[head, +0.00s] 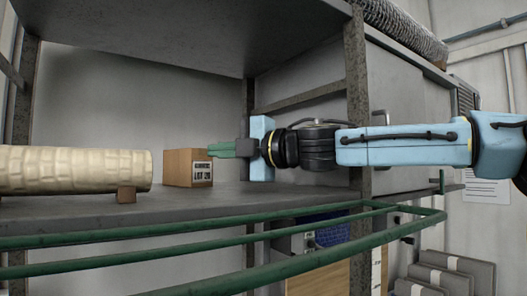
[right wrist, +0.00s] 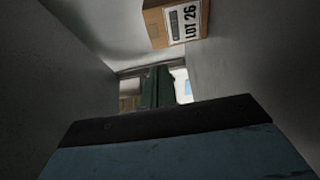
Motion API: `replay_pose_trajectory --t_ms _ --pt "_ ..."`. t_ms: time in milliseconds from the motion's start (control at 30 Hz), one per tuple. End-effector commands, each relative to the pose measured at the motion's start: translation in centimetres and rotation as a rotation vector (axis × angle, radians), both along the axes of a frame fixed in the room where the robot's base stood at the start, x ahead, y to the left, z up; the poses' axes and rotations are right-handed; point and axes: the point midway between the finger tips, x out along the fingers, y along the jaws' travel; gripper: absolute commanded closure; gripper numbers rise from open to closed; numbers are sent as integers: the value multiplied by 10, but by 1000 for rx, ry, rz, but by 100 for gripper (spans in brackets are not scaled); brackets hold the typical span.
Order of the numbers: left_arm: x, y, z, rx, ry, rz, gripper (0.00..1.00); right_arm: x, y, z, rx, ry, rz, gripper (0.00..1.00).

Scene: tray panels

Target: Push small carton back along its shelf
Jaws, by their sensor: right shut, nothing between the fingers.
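The small carton (head: 187,168) is a brown box with a white label reading LOT and a number. It stands upright on the grey shelf (head: 230,198), and its labelled face also shows at the top of the right wrist view (right wrist: 175,22). My right gripper (head: 209,150) reaches in from the right, with its green fingers shut and empty. The fingertips are at the carton's upper right edge in the head view; I cannot tell whether they touch it. The shut fingers also show in the right wrist view (right wrist: 158,88). My left gripper is not in view.
A cream quilted roll (head: 75,170) lies on the shelf left of the carton, with a small brown block (head: 126,194) at its end. A grey post (head: 357,100) stands beside my right arm. Green rails (head: 190,232) run along the front, below the shelf.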

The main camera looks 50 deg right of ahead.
Motion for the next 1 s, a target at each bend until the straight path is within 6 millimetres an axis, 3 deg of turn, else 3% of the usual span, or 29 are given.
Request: replay_pose_trajectory --t_ms 500,1000 --pt "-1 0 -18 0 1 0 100 -73 -24 -1 0 -2 -2 100" --pt "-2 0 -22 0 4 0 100 -86 -28 2 3 -9 4 100"
